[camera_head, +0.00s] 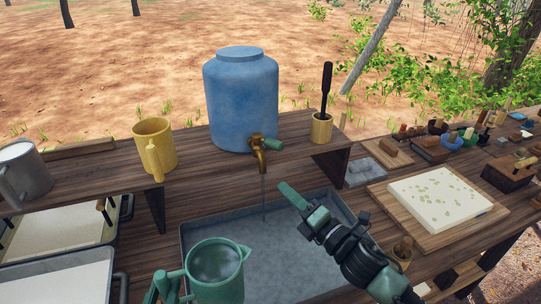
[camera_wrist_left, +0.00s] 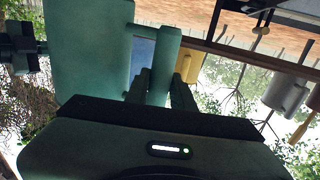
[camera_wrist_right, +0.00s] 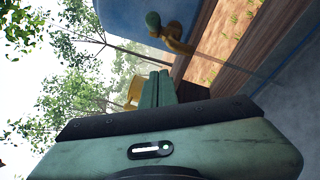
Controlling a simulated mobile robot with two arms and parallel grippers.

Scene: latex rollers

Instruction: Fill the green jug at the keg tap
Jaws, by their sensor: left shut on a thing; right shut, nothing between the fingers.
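The blue keg (camera_head: 241,100) stands on the raised shelf, its brass tap (camera_head: 258,155) with a green lever (camera_head: 272,145) facing the tray. A thin stream falls from the tap into the grey tray (camera_head: 300,255); tap and stream also show in the right wrist view (camera_wrist_right: 172,38). The green jug (camera_head: 217,280) is upright, left of and nearer than the stream; a greyish surface shows inside it. My left gripper (camera_wrist_left: 158,85) is shut on the jug's handle (camera_wrist_left: 167,55), mostly out of the head view. My right gripper (camera_head: 288,192) is shut and empty, right of the stream, below the tap.
A yellow mug (camera_head: 154,146) and a grey mug (camera_head: 24,172) stand left on the shelf. A brass cup (camera_head: 321,128) with a dark-handled tool stands right of the keg. A white slab (camera_head: 438,198) on a board lies right. Pale trays (camera_head: 60,280) lie at left.

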